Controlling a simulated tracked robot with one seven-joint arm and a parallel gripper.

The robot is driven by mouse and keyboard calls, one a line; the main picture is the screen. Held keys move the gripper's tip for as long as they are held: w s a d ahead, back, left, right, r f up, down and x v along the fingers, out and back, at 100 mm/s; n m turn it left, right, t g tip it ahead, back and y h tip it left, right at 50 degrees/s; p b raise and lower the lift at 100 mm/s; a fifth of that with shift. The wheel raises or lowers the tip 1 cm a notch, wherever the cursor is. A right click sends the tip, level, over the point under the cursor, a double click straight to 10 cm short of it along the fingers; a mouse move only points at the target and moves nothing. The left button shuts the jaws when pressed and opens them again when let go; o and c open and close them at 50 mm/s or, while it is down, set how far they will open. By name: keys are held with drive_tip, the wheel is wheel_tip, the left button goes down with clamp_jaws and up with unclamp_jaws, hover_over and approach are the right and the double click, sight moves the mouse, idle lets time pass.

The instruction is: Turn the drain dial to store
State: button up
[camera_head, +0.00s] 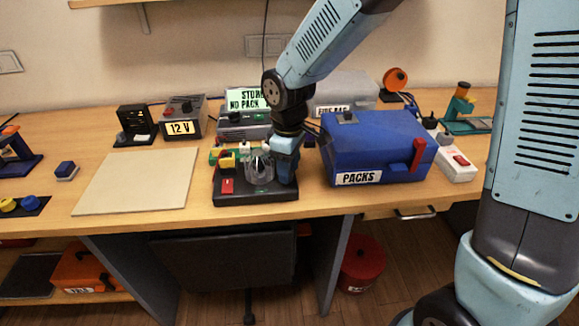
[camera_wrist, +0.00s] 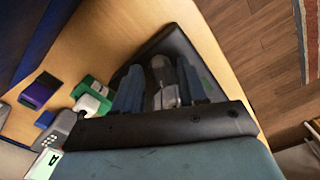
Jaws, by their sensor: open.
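A grey unit (camera_head: 243,126) with a black knob (camera_head: 236,117) stands at the back of the bench. Its lit display (camera_head: 247,98) reads "STORE" and "NO PACK", partly hidden by my arm. I cannot tell for certain that this knob is the drain dial. My gripper (camera_head: 286,172) is open, pointing down over the right part of a black base (camera_head: 255,198), in front of the unit. In the wrist view my gripper (camera_wrist: 160,92) has a greyish piece (camera_wrist: 162,68) between or beyond its fingers. Contact cannot be told.
The blue PACKS box (camera_head: 375,150) stands close to the right of my gripper. A 12 V unit (camera_head: 182,120) is at the back left. A bare pale mat (camera_head: 135,182) lies left.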

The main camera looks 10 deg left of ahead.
wheel_tip(320, 180, up, 14)
drive_tip(key=shift+f, duration=0.15)
idle(0.4)
drive_tip(key=s+d+r+m+t, duration=0.2)
drive_tip(key=d+m, duration=0.3)
drive_tip(key=d, duration=0.5)
drive_tip(key=s+d+r+m+t, duration=0.1)
drive_tip(key=s+d+r+m, duration=0.2)
drive_tip(key=d, duration=0.7)
drive_tip(key=s+d+r+m+t, duration=0.2)
drive_tip(key=s+d+m, duration=0.4)
drive_tip(key=d, duration=0.4)
drive_tip(key=shift+s+d+r+m+t, duration=0.2)
drive_tip(key=shift+d+r+m+t, duration=0.1)
drive_tip(key=shift+r+m, duration=0.1)
